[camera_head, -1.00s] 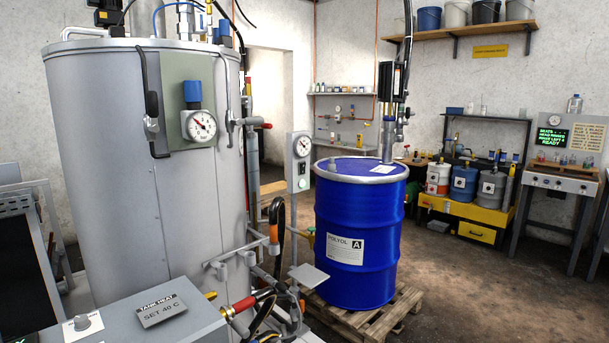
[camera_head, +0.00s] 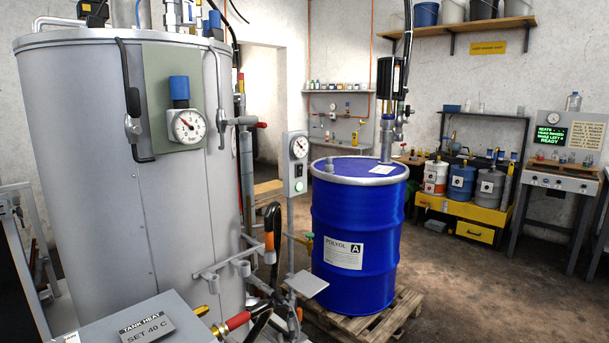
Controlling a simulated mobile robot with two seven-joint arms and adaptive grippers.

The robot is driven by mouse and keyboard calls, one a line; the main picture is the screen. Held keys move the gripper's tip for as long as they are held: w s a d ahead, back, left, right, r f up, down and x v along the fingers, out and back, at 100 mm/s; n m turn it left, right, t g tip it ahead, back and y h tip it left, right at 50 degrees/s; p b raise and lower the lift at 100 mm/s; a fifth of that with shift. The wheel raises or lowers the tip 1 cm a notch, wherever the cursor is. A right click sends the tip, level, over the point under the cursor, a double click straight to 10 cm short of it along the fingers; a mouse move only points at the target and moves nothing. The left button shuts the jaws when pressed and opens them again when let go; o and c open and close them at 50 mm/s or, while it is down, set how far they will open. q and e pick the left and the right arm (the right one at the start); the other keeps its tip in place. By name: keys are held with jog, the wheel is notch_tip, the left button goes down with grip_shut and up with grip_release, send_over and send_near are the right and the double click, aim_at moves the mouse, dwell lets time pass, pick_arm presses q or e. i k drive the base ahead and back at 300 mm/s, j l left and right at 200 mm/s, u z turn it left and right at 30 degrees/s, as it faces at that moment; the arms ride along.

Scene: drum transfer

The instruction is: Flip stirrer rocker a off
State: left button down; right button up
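No part that I can tell for certain as stirrer rocker A shows. A grey control post (camera_head: 290,210) with a round gauge (camera_head: 299,147) and a green button (camera_head: 299,186) stands between the tank and the blue drum. The blue drum (camera_head: 335,210), labelled POLYOL A, stands upright on a wooden pallet (camera_head: 403,302), with a pump tube (camera_head: 387,140) rising from its lid. The large grey tank (camera_head: 85,170) fills the left side, with a pressure gauge (camera_head: 187,127) on its front. Neither of my grippers is in view.
A grey TANK HEAT box (camera_head: 185,325), set to 40 C, lies at the bottom left. A red-ended hose fitting (camera_head: 237,320) and pipes crowd the tank's foot. Yellow bench (camera_head: 460,217) with small drums stands behind. The floor (camera_head: 480,290) at right is clear.

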aim_at(299, 166)
jog(key=i+l+z, duration=0.15)
jog(key=i+l, duration=1.6)
jog(key=i, duration=0.15)
